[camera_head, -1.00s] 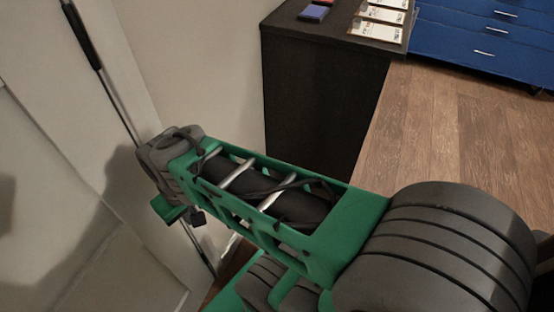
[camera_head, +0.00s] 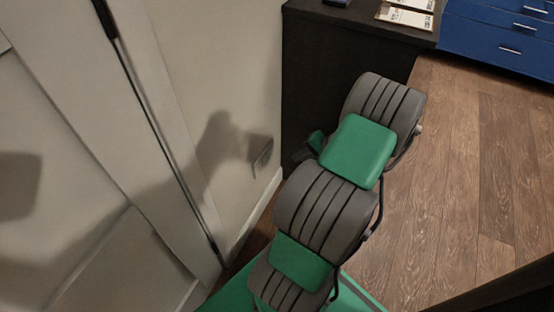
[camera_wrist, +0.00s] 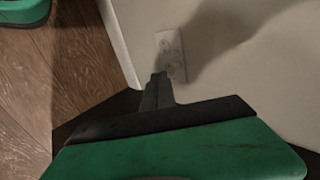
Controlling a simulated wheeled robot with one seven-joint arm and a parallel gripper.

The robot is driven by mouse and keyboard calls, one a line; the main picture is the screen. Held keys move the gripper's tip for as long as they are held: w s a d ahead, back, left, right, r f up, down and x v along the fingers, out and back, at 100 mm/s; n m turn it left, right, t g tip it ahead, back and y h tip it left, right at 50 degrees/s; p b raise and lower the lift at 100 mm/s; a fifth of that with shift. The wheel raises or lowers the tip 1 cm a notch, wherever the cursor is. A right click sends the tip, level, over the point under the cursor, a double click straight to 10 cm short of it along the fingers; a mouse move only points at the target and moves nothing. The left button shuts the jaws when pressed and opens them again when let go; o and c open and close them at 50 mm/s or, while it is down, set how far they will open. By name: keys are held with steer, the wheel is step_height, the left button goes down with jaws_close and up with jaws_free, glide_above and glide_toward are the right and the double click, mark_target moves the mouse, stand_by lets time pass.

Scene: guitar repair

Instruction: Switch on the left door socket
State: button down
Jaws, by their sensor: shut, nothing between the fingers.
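A pale socket plate (camera_wrist: 168,42) is on the wall in the wrist view, partly in shadow. Its lower part lies just beyond my fingertips, and I cannot tell whether they touch it. A small plate-like shape (camera_head: 263,152) low on the shadowed wall in the head view appears to be the same socket. My gripper (camera_wrist: 158,78) is shut and empty, its narrow dark fingers pointing toward the plate. In the head view my gripper is mostly hidden behind my arm, near the wall and dark cabinet. The switch's state is too small to tell.
A dark cabinet (camera_head: 320,85) stands against the wall, with papers (camera_head: 405,15) on top. Blue drawers (camera_head: 500,38) are at the back right. White door panelling (camera_head: 75,110) with a black vertical rod is at left. Wooden floor (camera_head: 455,170) is clear at right.

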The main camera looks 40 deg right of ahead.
mark_target(264, 160)
steer(key=b+x, duration=0.1)
steer(key=x, duration=0.3)
steer(key=w+r+b+x, duration=0.1)
steer(key=b+x, duration=0.1)
steer(key=x, duration=0.2)
steer(key=a+b+x, duration=0.1)
steer(key=b+x, duration=0.1)
steer(key=x, duration=0.3)
steer(key=shift+w+d+r, duration=0.1)
steer(key=shift+w+r, duration=0.15)
steer(key=shift+r, duration=0.15)
steer(key=shift+r, duration=0.1)
steer(key=shift+w+p, duration=0.2)
steer(key=shift+p, duration=0.3)
steer(key=shift+f+p, duration=0.25)
steer(key=shift+p, duration=0.05)
steer(key=shift+a+f, duration=0.2)
steer(key=shift+f, duration=0.05)
